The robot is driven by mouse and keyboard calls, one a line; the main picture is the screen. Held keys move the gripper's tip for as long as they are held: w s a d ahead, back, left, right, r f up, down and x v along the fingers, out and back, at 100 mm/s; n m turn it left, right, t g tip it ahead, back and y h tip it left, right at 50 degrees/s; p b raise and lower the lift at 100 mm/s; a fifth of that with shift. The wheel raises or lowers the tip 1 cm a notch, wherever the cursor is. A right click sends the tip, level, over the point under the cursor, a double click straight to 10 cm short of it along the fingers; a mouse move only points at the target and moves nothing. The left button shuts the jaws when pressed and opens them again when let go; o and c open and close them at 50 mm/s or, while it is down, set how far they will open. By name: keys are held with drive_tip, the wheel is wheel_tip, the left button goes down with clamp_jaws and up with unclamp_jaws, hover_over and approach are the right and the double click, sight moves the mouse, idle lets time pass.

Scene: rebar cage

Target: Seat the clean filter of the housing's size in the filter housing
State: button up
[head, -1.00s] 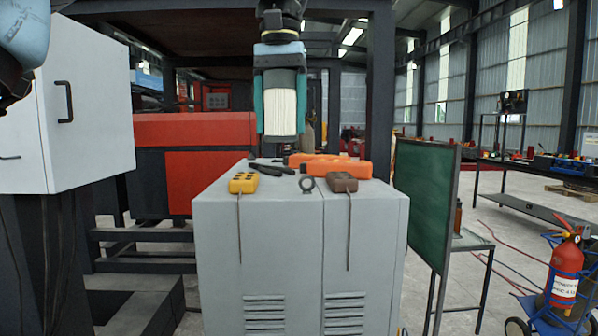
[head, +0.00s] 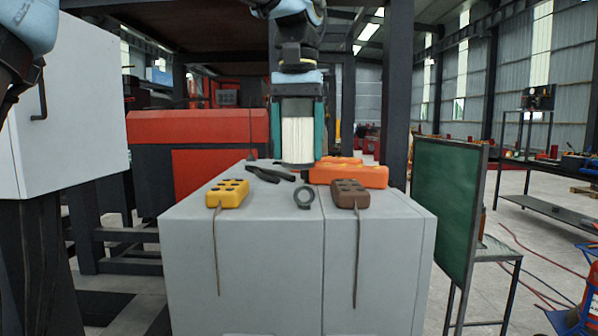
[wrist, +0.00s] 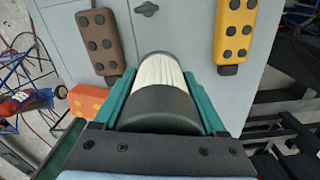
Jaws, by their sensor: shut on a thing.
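My gripper (head: 297,130) points down with its two teal fingers on either side of a white pleated filter (head: 297,128) and is shut on it. The filter has dark end caps and is upright. It hangs over the far part of the grey cabinet top; whether its lower cap touches the top I cannot tell. In the wrist view the filter (wrist: 160,80) lies between the teal fingers (wrist: 164,95), its near cap close to the palm. I cannot make out the filter housing in these frames.
A white cabinet (head: 75,120) stands left and a green board (head: 447,200) right.

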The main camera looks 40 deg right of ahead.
drive_tip(key=shift+f, duration=2.4)
drive_tip(key=shift+f, duration=0.1)
drive_tip(key=o, duration=1.6)
drive_tip(key=shift+c, duration=0.2)
